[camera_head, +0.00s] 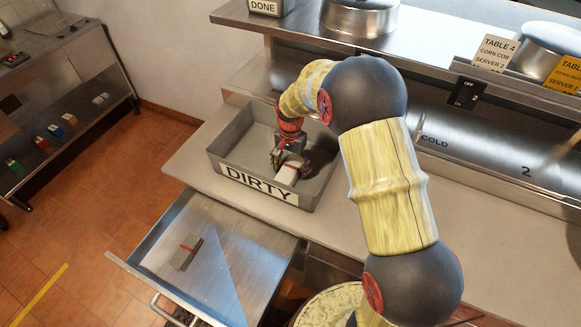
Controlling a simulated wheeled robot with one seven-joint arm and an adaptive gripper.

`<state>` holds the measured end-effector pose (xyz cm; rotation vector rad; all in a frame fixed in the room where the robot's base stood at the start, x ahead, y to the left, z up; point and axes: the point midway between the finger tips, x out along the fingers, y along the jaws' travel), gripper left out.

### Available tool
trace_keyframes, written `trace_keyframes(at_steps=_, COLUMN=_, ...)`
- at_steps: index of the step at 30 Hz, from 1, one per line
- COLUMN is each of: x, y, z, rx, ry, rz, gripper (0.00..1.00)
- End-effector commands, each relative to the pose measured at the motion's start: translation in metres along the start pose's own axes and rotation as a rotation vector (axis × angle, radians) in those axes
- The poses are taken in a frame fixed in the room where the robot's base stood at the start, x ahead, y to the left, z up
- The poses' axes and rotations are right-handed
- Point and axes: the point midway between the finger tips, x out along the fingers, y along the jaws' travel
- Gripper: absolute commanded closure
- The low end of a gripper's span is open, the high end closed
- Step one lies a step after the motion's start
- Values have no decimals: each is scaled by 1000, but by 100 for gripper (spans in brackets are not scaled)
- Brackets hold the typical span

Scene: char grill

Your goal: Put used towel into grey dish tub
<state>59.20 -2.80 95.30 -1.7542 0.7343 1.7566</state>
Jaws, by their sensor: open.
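The grey dish tub (216,147), with a "DIRTY" label on its front, stands on the steel counter. My gripper (289,166) is down inside the tub and is open. A small whitish folded cloth (288,174), perhaps a towel, is at its fingertips, close to the tub floor. The gripper partly hides it, and I cannot tell whether it touches the fingers. Another folded greyish towel with a red stripe (186,252) lies flat in the open steel drawer (215,290), below and left of the tub.
My arm reaches over the counter from the lower right. A shelf (290,25) above the counter holds a round metal pan (360,18) and a "DONE" bin (265,7). Order cards (495,52) stand at the right. The drawer sticks out over the tiled floor.

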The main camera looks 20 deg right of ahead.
Motion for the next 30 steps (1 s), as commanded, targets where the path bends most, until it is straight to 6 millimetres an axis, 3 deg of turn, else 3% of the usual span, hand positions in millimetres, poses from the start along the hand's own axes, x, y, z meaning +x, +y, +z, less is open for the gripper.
trace_keyframes(at_steps=5, x=-21, y=-1, z=-1, rx=0, ry=3, rz=-2, gripper=31)
trace_keyframes(at_steps=15, x=-90, y=-1, z=-1, rx=0, ry=3, rz=-3, gripper=31)
trace_keyframes(at_steps=26, x=-128, y=1, z=2, rx=-10, ry=7, rz=-6, gripper=31)
trace_keyframes(at_steps=30, x=-164, y=12, z=17, rx=-73, ry=40, rz=-35, gripper=31)
